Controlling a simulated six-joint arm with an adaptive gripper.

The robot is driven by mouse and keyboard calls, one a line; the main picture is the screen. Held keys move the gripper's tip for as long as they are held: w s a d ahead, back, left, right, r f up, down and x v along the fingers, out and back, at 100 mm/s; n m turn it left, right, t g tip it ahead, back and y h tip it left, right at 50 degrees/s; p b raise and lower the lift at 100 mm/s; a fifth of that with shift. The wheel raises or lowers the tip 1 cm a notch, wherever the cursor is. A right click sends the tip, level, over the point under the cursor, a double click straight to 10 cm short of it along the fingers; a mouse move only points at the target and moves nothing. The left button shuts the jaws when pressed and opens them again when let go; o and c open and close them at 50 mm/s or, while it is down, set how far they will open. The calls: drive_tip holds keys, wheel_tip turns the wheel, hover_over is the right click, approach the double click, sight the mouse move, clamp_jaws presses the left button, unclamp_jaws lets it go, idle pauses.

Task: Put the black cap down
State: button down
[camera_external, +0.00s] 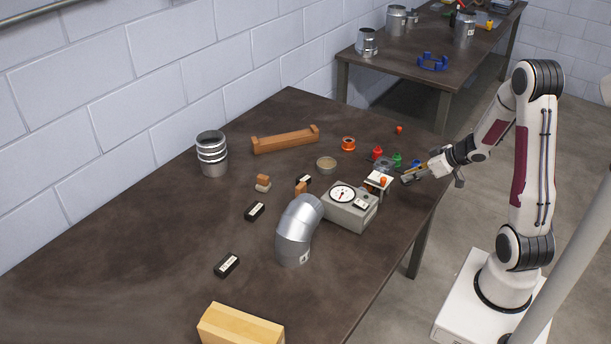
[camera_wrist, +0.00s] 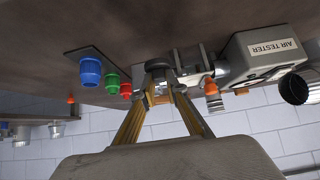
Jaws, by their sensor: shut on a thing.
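My gripper (camera_external: 407,177) is at the right edge of the front table, just right of the air tester. In the wrist view, its two yellow fingers (camera_wrist: 160,98) come together on a small dark piece, which looks like the black cap (camera_wrist: 158,65). The cap is close to the tabletop; whether it touches cannot be told. In the external view, I cannot make the cap out clearly at the fingertips. The wrist picture appears upside down, with the table at the top.
The grey air tester (camera_external: 350,208) stands left of my gripper, with a silver elbow duct (camera_external: 297,230) beyond it. Red (camera_external: 377,152), green (camera_external: 397,160) and blue (camera_wrist: 90,71) caps stand close by. The table's left part has free room around small black boxes (camera_external: 227,265).

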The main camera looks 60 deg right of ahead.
drive_tip(key=shift+r, duration=2.35)
drive_tip(key=shift+r, duration=0.1)
wheel_tip(320, 180, up, 11)
drive_tip(key=w+a+n+y, duration=0.2)
drive_tip(key=w+a+n, duration=0.1)
drive_tip(key=w+a, duration=0.8)
drive_tip(key=w+a+n+y, duration=0.1)
drive_tip(key=w+a, duration=0.1)
drive_tip(key=a, duration=0.7)
drive_tip(key=w+a+n+g+y, duration=0.1)
drive_tip(key=w+a, duration=0.2)
drive_tip(key=a, duration=0.7)
drive_tip(key=w+a+n+y, duration=0.1)
drive_tip(key=w+a+n, duration=0.1)
drive_tip(key=a, duration=0.7)
drive_tip(key=shift+w+a+g, duration=0.15)
drive_tip(key=shift+a+g, duration=0.25)
drive_tip(key=s+a+n+y, duration=0.1)
drive_tip(key=s+a+n, duration=0.1)
drive_tip(key=a, duration=1.5)
wheel_tip(320, 180, down, 11)
drive_tip(key=shift+d+g, duration=0.25)
drive_tip(key=shift+g, duration=0.15)
